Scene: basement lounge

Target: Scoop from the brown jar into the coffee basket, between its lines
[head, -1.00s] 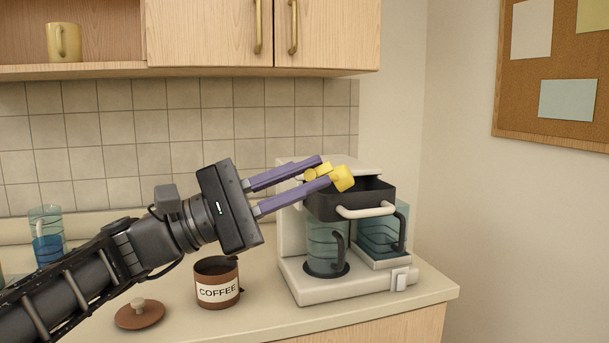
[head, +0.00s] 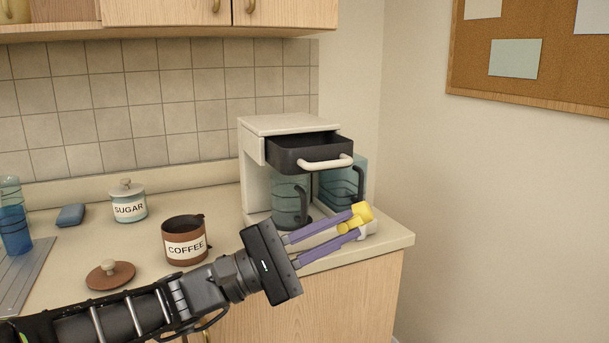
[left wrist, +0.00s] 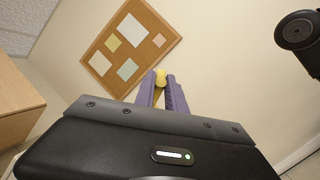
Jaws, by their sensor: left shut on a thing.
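The brown jar (head: 184,249), labelled COFFEE, stands open on the counter. Its lid (head: 110,276) lies to its left. The black coffee basket (head: 290,154) is pulled out from the top of the white coffee maker (head: 260,124); its inside lines and contents cannot be made out. My left gripper (head: 357,224) is shut on a yellow scoop (head: 361,211), in front of and below the basket, near the counter's right front edge. The scoop also shows in the left wrist view (left wrist: 160,78). I cannot tell whether it holds coffee. My right gripper is not in view.
A glass carafe (head: 288,200) stands under the basket, with a teal water container (head: 343,180) to its right. A sugar jar (head: 127,203), a blue sponge (head: 71,215) and a blue cup (head: 14,230) are at the left. Upper cabinets (head: 180,12) hang above.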

